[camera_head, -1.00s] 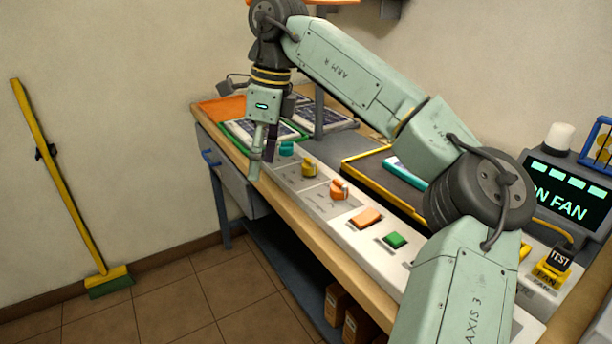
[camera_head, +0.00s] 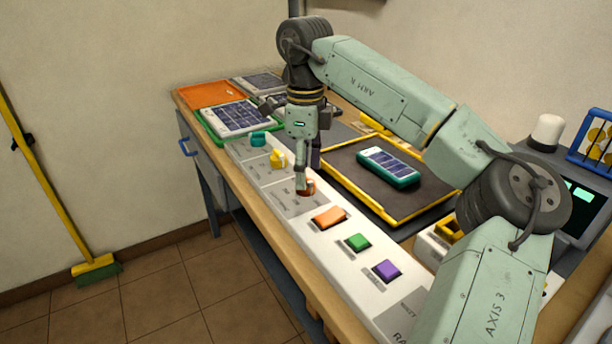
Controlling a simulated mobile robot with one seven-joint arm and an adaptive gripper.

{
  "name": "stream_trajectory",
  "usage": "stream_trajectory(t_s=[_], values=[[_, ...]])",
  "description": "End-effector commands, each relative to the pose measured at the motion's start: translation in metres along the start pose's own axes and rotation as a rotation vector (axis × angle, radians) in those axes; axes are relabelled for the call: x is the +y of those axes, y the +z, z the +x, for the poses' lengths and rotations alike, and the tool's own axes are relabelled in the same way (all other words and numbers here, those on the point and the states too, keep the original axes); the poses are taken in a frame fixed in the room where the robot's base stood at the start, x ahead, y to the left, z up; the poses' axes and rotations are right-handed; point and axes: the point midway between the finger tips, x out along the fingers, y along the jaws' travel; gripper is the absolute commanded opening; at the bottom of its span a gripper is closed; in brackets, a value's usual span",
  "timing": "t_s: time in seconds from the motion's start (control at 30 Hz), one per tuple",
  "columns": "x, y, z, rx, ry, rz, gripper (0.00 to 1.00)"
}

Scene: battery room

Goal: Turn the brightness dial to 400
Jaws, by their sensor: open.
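A pale control panel (camera_head: 255,173) runs along the front of the workbench. It carries a teal dial (camera_head: 258,139), a yellow dial (camera_head: 278,158) and an orange dial (camera_head: 308,190) in a row. The panel's printing is too small to read, so I cannot tell which is the brightness dial or its setting. My gripper (camera_head: 307,172) is open and points down at the orange dial. Its fingers partly hide that dial, and I cannot tell whether they touch it.
Orange (camera_head: 329,218), green (camera_head: 358,242) and purple (camera_head: 386,270) buttons follow along the panel. Behind it, a yellow-edged tray (camera_head: 333,178) holds a teal-cased device (camera_head: 388,167). A green tray (camera_head: 210,125) and an orange tray (camera_head: 208,93) lie at the far left. A broom (camera_head: 55,205) leans on the wall.

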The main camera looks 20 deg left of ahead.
Motion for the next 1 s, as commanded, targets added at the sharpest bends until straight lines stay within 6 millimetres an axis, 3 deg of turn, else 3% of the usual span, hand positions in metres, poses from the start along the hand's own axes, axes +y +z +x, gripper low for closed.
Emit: stream_trajectory(t_s=[0.2, 0.53, 1.0], values=[[0.000, 0.000, 0.023, 0.000, 0.000, 0.001, 0.54], [0.000, 0.000, 0.027, 0.000, -0.001, 0.001, 0.54], [0.000, 0.000, 0.027, 0.000, 0.000, 0.001, 0.23]])
